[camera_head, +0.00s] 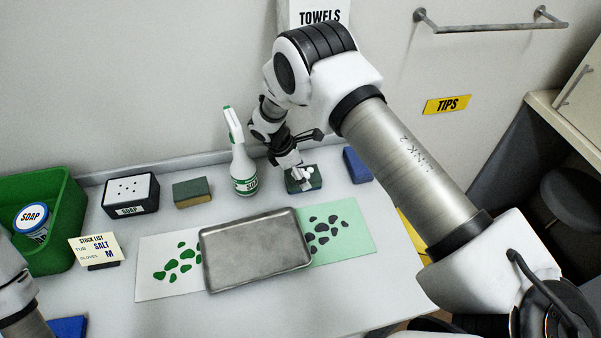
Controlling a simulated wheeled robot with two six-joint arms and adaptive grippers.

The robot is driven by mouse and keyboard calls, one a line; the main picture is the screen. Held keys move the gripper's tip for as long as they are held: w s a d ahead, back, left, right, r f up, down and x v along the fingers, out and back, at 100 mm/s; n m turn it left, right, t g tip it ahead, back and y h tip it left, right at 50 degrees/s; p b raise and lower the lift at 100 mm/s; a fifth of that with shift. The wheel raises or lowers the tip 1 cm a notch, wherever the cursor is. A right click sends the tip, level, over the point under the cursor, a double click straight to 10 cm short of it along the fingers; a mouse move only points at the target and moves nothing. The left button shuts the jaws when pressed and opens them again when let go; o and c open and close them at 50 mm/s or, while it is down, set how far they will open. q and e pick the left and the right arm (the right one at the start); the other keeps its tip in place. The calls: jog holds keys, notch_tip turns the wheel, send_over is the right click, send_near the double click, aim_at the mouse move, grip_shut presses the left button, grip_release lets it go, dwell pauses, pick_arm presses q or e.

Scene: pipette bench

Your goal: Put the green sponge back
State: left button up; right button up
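A sponge with a dark green top and a yellowish lower layer (193,193) lies on the bench, left of the spray bottle. A dark green block (311,184) sits right of the bottle; I cannot tell whether it is a sponge or a small box. My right gripper (299,176) reaches down to this block from above. Its pale fingertips are at the block's top, and they hide part of it. I cannot tell whether they are closed on anything. Part of my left arm shows at the left edge, with its gripper out of view.
A metal tray (255,250) lies across a white and green mat (352,238) with printed spots. A spray bottle (243,170) stands close to my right gripper. A blue block (356,166), soap box (130,195), stock card (96,250) and green bin (62,190) surround it.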

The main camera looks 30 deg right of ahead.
jog(key=shift+w, duration=0.3)
jog(key=shift+d+r, duration=0.1)
jog(key=shift+d, duration=0.05)
jog(key=shift+r+p, duration=0.3)
jog(key=s+b+v, duration=0.1)
jog(key=b+v, duration=0.2)
jog(key=v, duration=0.8)
jog(key=shift+w+a+r, duration=0.25)
jog(key=shift+w+r, duration=0.1)
jog(key=shift+w, duration=0.05)
